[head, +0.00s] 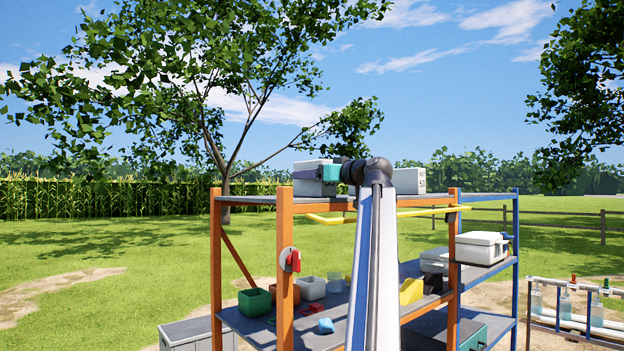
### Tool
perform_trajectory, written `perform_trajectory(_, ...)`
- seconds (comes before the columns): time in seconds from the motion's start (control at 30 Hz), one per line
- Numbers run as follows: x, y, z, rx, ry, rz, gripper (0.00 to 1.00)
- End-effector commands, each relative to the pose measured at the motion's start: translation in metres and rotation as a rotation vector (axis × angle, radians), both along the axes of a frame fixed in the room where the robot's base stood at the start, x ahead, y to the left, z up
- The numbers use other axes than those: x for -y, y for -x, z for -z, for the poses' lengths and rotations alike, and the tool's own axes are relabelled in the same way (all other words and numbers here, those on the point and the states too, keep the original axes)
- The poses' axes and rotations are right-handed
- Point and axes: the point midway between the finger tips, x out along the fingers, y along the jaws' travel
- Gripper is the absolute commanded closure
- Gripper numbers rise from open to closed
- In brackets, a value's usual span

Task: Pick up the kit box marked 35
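A white kit box (312,187) sits on the top shelf at the left, behind my gripper. Part of a dark number shows on its face, but my gripper covers some of it, so I cannot read it for sure. My gripper (306,174) reaches left from my arm, with a finger lying across the front of this box. I cannot tell whether the fingers touch it or how wide they are. Another white box (432,177), marked KIT 50, stands to the right on the same shelf, partly behind my arm.
The orange and blue rack has a top shelf (262,199) with a yellow rail (420,212) along its front. Lower shelves hold a green bin (254,302), white bin (311,288) and white case (480,247). A bottle rack (575,312) stands at the right.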

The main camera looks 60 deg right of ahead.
Motion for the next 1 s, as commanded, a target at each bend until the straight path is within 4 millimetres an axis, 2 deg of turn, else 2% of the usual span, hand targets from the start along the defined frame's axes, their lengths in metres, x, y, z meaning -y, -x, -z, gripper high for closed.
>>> perform_trajectory(0.37,0.0004,0.0008,0.0002,0.0,0.0,0.001,0.31)
perform_trajectory(0.67,0.0005,0.001,0.0002,0.0,0.0,0.001,0.8)
perform_trajectory(0.7,0.0003,0.0012,-0.0006,0.001,0.0,0.001,0.83)
perform_trajectory(1.0,0.0006,0.0013,-0.0012,0.001,0.0,0.001,0.83)
